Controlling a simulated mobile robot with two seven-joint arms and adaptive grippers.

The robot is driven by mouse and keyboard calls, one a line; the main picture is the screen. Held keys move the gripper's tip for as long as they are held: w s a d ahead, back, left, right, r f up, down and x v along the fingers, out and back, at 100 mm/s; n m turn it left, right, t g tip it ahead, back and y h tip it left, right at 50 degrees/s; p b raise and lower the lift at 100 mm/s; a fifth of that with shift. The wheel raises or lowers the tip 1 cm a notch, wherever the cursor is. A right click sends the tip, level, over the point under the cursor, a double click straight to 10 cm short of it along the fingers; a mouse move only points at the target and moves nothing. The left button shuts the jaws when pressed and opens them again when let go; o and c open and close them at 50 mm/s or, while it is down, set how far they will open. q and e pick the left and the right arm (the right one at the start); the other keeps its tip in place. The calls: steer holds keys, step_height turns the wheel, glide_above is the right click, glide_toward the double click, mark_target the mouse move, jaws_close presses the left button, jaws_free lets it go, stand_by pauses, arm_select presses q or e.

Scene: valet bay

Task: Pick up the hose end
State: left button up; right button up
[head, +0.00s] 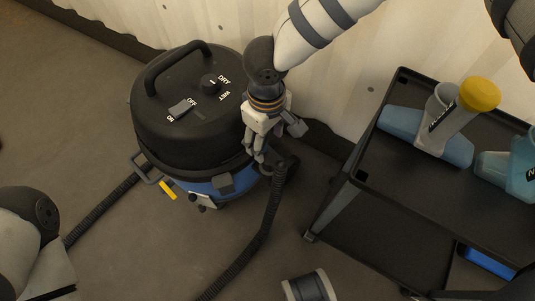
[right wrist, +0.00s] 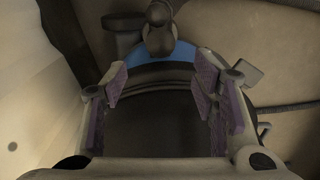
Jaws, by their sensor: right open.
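A wet/dry vacuum with a black domed lid (head: 187,128) and a blue lower body (head: 205,187) stands on the floor in the head view. A black ribbed hose (head: 271,210) runs from the vacuum's right side down to the bottom edge; its upper end (head: 285,166) is partly hidden by my gripper. My right gripper (head: 261,158) points down close to the vacuum's right side, just left of that end. In the right wrist view its fingers (right wrist: 161,92) are apart, with nothing gripped. A dark rounded fitting (right wrist: 159,36) lies beyond the fingertips; I cannot tell whether it is the hose end.
A black cart (head: 395,185) stands at the right, carrying spray bottles, one with a yellow cap (head: 480,93). A pale corrugated wall (head: 350,85) rises behind. More ribbed hose (head: 101,210) lies left of the vacuum. Open floor (head: 140,255) shows in front.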

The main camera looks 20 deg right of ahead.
mark_target(269, 157)
steer(key=f, duration=0.3)
steer(key=f+b, duration=0.1)
steer(key=f, duration=0.2)
steer(key=s+f+b, duration=0.1)
steer(key=f, duration=0.2)
steer(key=shift+d, duration=0.2)
arm_select(q)
steer(key=shift+x, duration=1.15)
arm_select(e)
steer(key=shift+r, duration=0.1)
arm_select(q)
steer(key=shift+w+f, duration=0.1)
steer(key=shift+w, duration=0.05)
arm_select(e)
steer(key=shift+c, duration=0.3)
steer(key=shift+w, duration=0.1)
steer(key=c, duration=1.1)
